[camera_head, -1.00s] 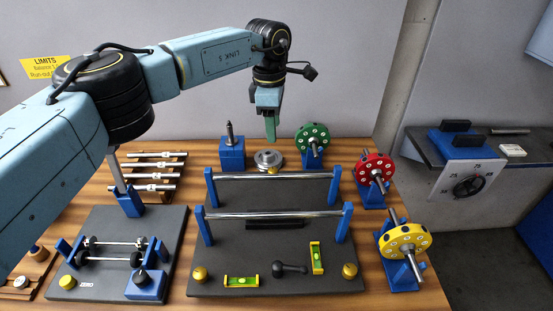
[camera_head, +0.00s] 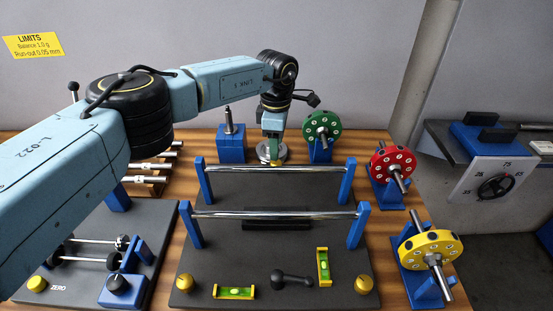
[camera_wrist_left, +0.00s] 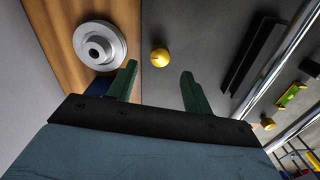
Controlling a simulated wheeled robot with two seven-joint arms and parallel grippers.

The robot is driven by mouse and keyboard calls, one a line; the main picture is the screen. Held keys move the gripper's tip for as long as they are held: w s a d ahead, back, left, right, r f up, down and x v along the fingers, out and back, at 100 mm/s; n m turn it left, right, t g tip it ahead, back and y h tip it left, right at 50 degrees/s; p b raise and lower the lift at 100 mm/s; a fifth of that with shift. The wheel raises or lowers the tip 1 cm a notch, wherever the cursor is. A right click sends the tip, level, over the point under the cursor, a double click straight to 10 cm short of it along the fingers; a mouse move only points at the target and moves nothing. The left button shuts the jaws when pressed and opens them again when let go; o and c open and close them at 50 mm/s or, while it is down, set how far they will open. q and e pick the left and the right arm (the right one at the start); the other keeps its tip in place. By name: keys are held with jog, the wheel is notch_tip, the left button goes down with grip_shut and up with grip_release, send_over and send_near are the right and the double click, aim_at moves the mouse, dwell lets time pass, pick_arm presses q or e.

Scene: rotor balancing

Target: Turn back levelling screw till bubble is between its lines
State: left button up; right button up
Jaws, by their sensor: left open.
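The back levelling screw is a yellow knob at the rear edge of the dark rail base; the left wrist view shows it whole (camera_wrist_left: 160,57). My left gripper (camera_head: 273,154) points down at it from behind the back rail. In the left wrist view its green fingers (camera_wrist_left: 158,84) are open and empty, with the knob ahead of the gap, apart from both. Two yellow-green spirit levels lie on the base: one crosswise (camera_head: 234,292) at front left, one lengthwise (camera_head: 323,266) at right. Their bubbles are too small to judge against the lines. My right gripper is out of view.
Two steel rails on blue posts (camera_head: 348,183) span the base. A silver disc (camera_wrist_left: 100,45) lies close beside the left gripper. Green (camera_head: 322,126), red (camera_head: 392,164) and yellow (camera_head: 430,249) rotors stand to the right. Two front yellow screws (camera_head: 185,283) sit at the base corners.

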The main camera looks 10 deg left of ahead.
aim_at(277, 163)
pick_arm(q)
notch_tip(277, 163, down, 6)
jog(key=shift+r, duration=0.1)
jog(key=shift+c, duration=0.4)
jog(key=c, duration=0.9)
jog(key=shift+n+b, duration=0.3)
jog(key=shift+b, duration=0.05)
jog(key=n, duration=0.2)
jog(key=shift+n+b, duration=0.4)
jog(key=shift+w+r+n, duration=0.1)
jog(key=shift+n, duration=1.6)
